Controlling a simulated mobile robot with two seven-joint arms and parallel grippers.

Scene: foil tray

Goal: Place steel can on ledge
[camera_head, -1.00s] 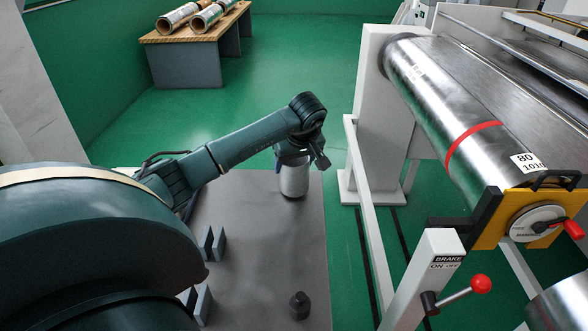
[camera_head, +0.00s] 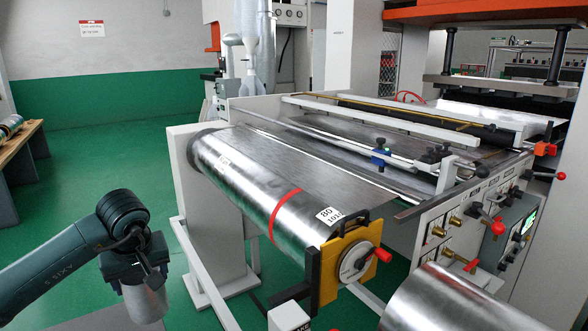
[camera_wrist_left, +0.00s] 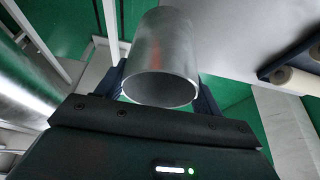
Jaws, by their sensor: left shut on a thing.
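The steel can (camera_head: 145,303) is a plain silver-grey cylinder at the lower left of the head view, hanging below my left gripper (camera_head: 138,274). In the left wrist view the can (camera_wrist_left: 166,55) sits between the two dark fingers, its round end towards the camera. My left gripper (camera_wrist_left: 163,85) is shut on it. The can looks upright in the head view; whether it touches the grey tabletop (camera_head: 90,325) below is hard to tell. My right gripper is not in view. I cannot make out for certain which surface is the ledge.
A large foil roll (camera_head: 250,185) with a red band lies on the machine right of the can, with a yellow bracket (camera_head: 350,250) and red-handled knob. A second roll (camera_head: 455,300) is at lower right. A white post (camera_head: 210,225) stands beside my gripper. Green floor is open behind.

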